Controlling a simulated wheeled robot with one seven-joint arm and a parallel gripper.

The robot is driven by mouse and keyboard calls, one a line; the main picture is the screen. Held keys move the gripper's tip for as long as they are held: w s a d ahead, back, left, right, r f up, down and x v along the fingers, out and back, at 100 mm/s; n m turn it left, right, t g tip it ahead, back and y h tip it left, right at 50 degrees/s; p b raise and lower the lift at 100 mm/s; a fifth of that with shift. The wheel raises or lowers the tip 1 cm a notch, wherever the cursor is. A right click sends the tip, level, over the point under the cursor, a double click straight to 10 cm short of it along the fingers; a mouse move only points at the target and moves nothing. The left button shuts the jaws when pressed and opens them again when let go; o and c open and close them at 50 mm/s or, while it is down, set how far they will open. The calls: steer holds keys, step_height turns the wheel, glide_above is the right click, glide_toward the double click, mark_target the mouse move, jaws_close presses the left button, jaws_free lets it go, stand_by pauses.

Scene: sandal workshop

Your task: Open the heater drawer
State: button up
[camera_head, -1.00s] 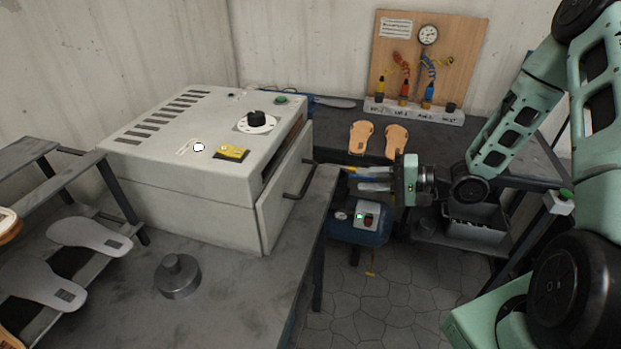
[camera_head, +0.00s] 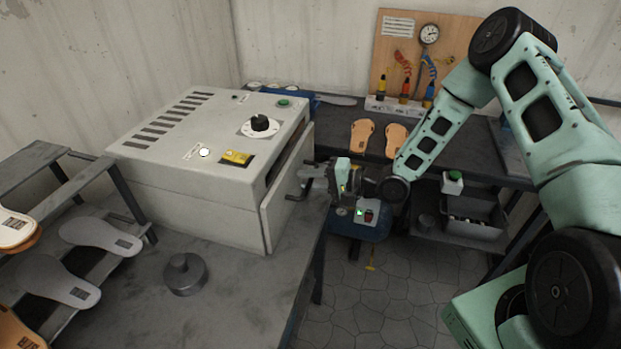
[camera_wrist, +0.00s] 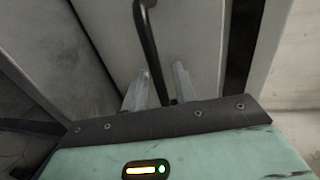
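The heater (camera_head: 190,205) is a pale grey box on the workbench, with a black dial, a green button and a yellow label on top. Its drawer front (camera_head: 285,200) is on the right side, close to the body, with a dark gap above it. A black bar handle (camera_head: 297,195) stands out from this front. My gripper (camera_head: 314,178) is at the handle, reaching in from the right. In the wrist view, the handle (camera_wrist: 150,50) runs between the two fingers of my gripper (camera_wrist: 160,82). The fingers are apart, with space visible beside the bar. Contact with the bar is not clear.
A round metal weight (camera_head: 184,276) sits on the workbench (camera_head: 240,290). A rack with sandal soles (camera_head: 100,236) stands at left. A back bench holds two tan soles (camera_head: 361,138) and a tool board (camera_head: 415,60).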

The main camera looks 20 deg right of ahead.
jaws_close()
steer(key=f+v, duration=0.3)
steer(key=v, duration=1)
steer(key=d+f+p+v, duration=0.1)
steer(key=f+v, duration=0.1)
steer(key=v, duration=1.2)
steer(key=shift+s+d+f+p, duration=0.25)
steer(key=shift+s+f+p, duration=0.1)
steer(key=shift+s, duration=0.15)
jaws_free()
steer(key=b+v, duration=0.5)
steer(key=v, duration=1.2)
steer(key=shift+d, duration=0.15)
